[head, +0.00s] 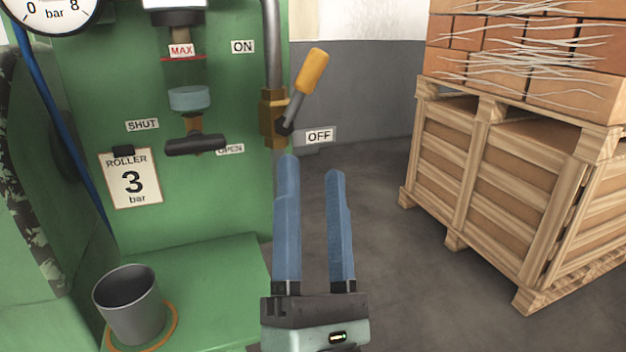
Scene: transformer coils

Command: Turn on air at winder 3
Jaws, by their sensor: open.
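A brass air valve (269,117) sits on a vertical grey pipe (272,45) at the right edge of a green machine panel. Its lever with a yellow grip (312,70) slants up and to the right from the valve. An ON label (243,46) is at the upper left of the valve, and an OFF label (319,135) is at its lower right. My gripper (312,165) points up from the bottom of the view, with its two blue fingers apart and empty. Its tips appear just below the valve and the OFF label; the depth gap is unclear.
A black drain handle (196,144) lies level between SHUT and OPEN labels, below a filter bowl (189,98). A "ROLLER 3 bar" card (132,181) hangs left of it. A grey cup (128,305) stands on the green ledge. A wooden crate (510,190) with bricks stands right.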

